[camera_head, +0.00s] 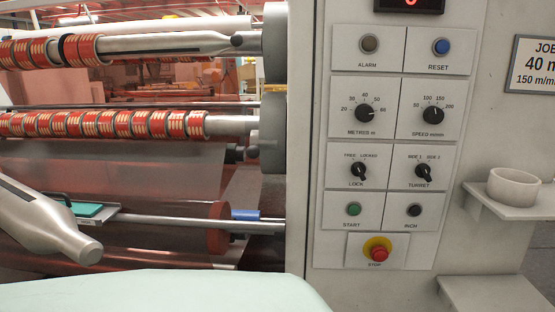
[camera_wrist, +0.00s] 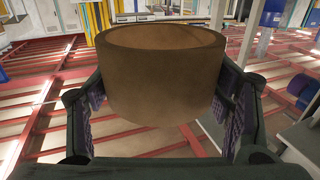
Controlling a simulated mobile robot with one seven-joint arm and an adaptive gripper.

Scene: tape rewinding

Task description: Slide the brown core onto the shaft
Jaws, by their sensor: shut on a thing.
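The brown core (camera_wrist: 155,85) is a wide, hollow ring with its open top rim visible in the wrist view. My gripper (camera_wrist: 165,105) is shut on it, with one dark, purple-padded finger on each side. Neither the core nor my gripper shows in the head view. A bare grey shaft (camera_head: 45,220) with dark slots and a narrowed, blunt free end comes in from the left edge of the head view. A similar grey shaft (camera_head: 165,45) with red-and-cream rolls on its left part runs across the top. The gap between core and shaft cannot be seen.
A lower shaft (camera_head: 232,125) carries a row of red-patterned rolls (camera_head: 120,124). The control panel (camera_head: 385,150) fills the middle right. A whitish ring (camera_head: 515,187) sits on a shelf (camera_head: 490,205) at the right. A red floor grid (camera_wrist: 60,130) lies below the core.

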